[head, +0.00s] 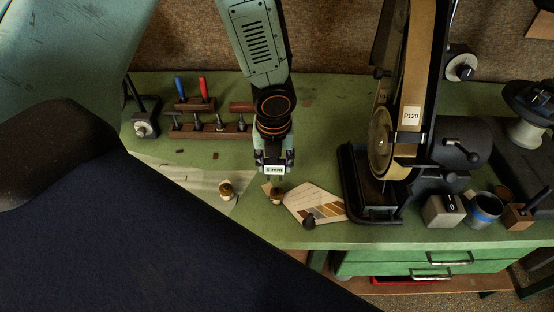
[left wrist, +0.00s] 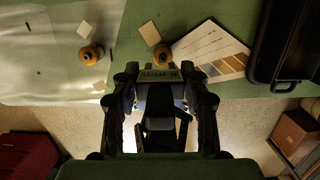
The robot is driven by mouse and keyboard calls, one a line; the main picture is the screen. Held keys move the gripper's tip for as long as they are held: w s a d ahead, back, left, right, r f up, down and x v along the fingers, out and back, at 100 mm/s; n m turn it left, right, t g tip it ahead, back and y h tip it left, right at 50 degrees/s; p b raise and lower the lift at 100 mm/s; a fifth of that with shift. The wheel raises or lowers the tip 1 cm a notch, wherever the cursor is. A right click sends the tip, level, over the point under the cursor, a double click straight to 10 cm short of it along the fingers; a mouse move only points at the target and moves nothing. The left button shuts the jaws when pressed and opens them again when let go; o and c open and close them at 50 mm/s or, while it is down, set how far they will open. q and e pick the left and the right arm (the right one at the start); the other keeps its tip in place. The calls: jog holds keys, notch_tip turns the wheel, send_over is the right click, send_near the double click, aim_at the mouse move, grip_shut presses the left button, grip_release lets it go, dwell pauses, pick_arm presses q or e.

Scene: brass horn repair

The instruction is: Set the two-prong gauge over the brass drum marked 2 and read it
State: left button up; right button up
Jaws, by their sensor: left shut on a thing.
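My left gripper (head: 273,160) is shut on the two-prong gauge (head: 274,170), a dark piece with a pale display whose figures are too small to read. In the left wrist view the gauge (left wrist: 160,75) sits between both fingers (left wrist: 159,82); its prongs are hard to make out. One brass drum (head: 276,196) stands on the bench just below the gauge in the head view and also shows in the left wrist view (left wrist: 167,54). Another brass drum (head: 226,190) stands to its left, also in the left wrist view (left wrist: 90,54). I cannot read which is marked 2. My right gripper is out of view.
A belt sander (head: 400,140) stands further right. A wooden tool rack (head: 209,127) is behind left. The bench's front edge is close.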

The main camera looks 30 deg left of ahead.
pick_arm(q)
jog(key=shift+d+f+b, duration=0.35)
jog(key=shift+f+b, duration=0.05)
jog(key=shift+b, duration=0.15)
jog(key=shift+w+a+f+b, duration=0.1)
jog(key=shift+w+f+b, duration=0.05)
jog(key=shift+f+b, duration=0.4)
jog(key=shift+w+a+f+b, duration=0.1)
jog(key=shift+f+b, duration=0.2)
jog(key=shift+f, duration=0.3)
jog(key=shift+s+a+f, duration=0.15)
jog(key=shift+a+f, duration=0.05)
jog(key=shift+f, duration=0.2)
jog(key=shift+d+r, duration=0.15)
jog(key=shift+d, duration=0.3)
jog(key=shift+a, duration=0.25)
jog(key=shift+a+b, duration=0.15)
jog(key=shift+b, duration=0.15)
jog(key=shift+s, duration=0.1)
jog(key=shift+d, duration=0.25)
